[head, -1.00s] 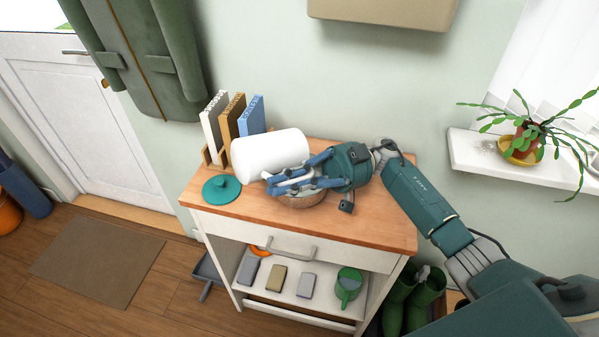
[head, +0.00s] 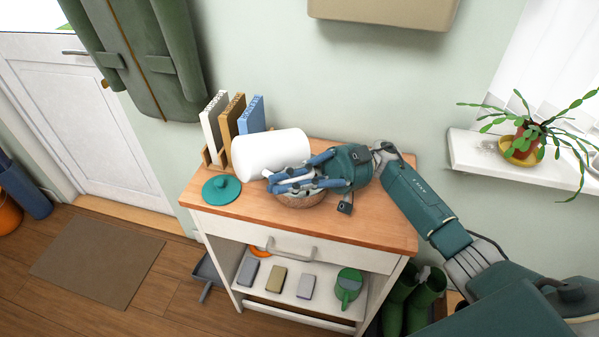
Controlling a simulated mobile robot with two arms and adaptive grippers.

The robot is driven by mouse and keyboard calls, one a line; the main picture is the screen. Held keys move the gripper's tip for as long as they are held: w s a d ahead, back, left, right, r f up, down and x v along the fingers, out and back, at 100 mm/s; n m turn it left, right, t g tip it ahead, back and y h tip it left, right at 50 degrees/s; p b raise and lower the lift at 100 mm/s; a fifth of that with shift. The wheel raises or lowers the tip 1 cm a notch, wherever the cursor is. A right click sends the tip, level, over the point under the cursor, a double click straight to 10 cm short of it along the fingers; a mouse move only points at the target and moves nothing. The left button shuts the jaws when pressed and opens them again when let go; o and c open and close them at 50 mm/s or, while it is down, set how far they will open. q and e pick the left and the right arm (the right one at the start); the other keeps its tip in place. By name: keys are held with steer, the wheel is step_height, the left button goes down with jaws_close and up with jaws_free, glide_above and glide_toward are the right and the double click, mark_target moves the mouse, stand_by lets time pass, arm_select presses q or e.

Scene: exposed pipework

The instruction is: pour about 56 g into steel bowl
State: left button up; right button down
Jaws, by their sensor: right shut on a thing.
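The steel bowl (head: 301,201) stands on the wooden top of the cart, mostly hidden under my right gripper. My right gripper (head: 285,180) is above the bowl and shut on a white cylindrical container (head: 268,155). The container is tipped on its side, its long axis nearly level. Its mouth and contents do not show, and I cannot tell whether anything is flowing out. A teal round lid with a knob (head: 221,188) lies on the cart top to the left. My left gripper is not in view.
The cart's wooden top (head: 370,220) is free at the right. A holder with white, brown and blue upright items (head: 251,116) stands at the back left. The lower shelf holds small blocks and a green watering can (head: 348,288). A plant (head: 526,140) stands on the windowsill at right.

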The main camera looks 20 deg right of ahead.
steer(key=shift+d+r, duration=0.15)
steer(key=shift+r, duration=0.15)
stand_by(1.2)
steer(key=s+a+f+m+t+h+p, duration=0.1)
steer(key=a+f+t+h+p, duration=0.2)
steer(key=h+p, duration=1.7)
steer(key=shift+a+f+t+h+p, duration=0.35)
steer(key=shift+a+f+p, duration=1.25)
steer(key=shift+f+p, duration=0.85)
